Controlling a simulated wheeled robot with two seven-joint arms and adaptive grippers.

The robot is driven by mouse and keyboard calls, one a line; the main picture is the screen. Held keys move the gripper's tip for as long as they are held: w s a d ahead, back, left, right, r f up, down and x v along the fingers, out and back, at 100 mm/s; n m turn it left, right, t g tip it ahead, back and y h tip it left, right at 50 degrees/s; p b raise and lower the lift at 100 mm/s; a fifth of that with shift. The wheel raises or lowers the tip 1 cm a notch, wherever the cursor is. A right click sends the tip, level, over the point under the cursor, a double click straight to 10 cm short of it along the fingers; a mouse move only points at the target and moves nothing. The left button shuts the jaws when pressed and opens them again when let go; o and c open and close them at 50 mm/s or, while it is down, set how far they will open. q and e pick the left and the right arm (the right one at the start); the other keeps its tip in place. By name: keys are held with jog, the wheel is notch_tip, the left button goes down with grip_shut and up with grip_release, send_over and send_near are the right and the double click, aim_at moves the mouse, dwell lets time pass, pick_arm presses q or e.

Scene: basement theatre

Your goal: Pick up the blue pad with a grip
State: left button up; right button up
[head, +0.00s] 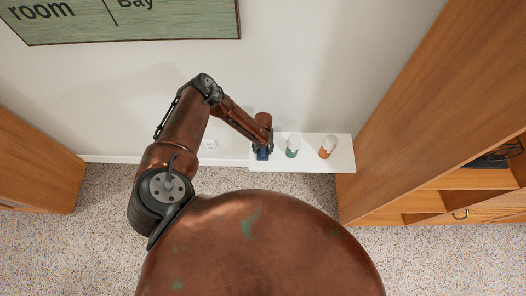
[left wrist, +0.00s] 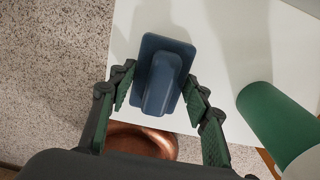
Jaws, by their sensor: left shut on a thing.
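The blue pad (head: 263,154) is at the left end of a white shelf (head: 308,163). In the left wrist view the pad (left wrist: 162,48) shows a flat rectangular base and a raised, rounded grip. My left gripper (head: 262,146) is over it from above. In the left wrist view its green-faced fingers (left wrist: 159,86) stand on both sides of the pad, shut on it. Whether the pad touches the shelf is hard to tell. My right gripper is not in view.
A green-and-white cup (head: 292,152) stands just right of the pad; it also shows close in the left wrist view (left wrist: 275,122). An orange-and-white cup (head: 327,153) stands farther right. Wooden cabinets (head: 430,110) rise on the right. A wall is behind the shelf.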

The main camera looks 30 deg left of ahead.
pick_arm(q)
jog(key=c, duration=0.3)
jog(key=shift+r, duration=0.5)
notch_tip(320, 180, up, 3)
jog(key=shift+d+f+p, duration=0.1)
jog(key=shift+p, duration=0.4)
jog(key=s+d+r+p, duration=0.1)
jog(key=s+d+r, duration=0.1)
jog(key=d+r, duration=0.2)
jog(key=s+d+r+p, duration=0.1)
jog(key=s+d+r, duration=0.1)
jog(key=d+r, duration=0.3)
jog(key=shift+s+d+p, duration=0.3)
jog(key=shift+d, duration=1.75)
jog(key=shift+r, duration=0.1)
